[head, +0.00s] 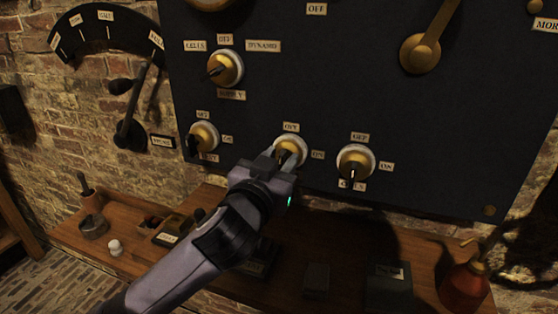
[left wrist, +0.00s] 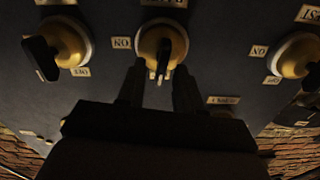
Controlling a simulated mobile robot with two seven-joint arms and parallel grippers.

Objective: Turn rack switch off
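Three brass knobs with dark handles sit in a row low on the dark panel. The middle knob (head: 292,148) has an OFF label above it and an ON label at its right. The label below it is hidden by my left gripper in the head view, so I cannot confirm it is the rack switch. My left gripper (head: 284,158) is at this knob. In the left wrist view, the two fingers (left wrist: 160,88) are apart, and the middle knob (left wrist: 161,45) lies between and just beyond their tips. I cannot tell if they touch its handle. My right gripper is not in view.
The left knob (head: 204,136) and right knob (head: 355,162) stand close on either side. Another knob (head: 225,68) is above. A large brass lever (head: 420,52) is at upper right. A wooden shelf (head: 200,262) with small items runs below, with a red bottle (head: 464,287) at right.

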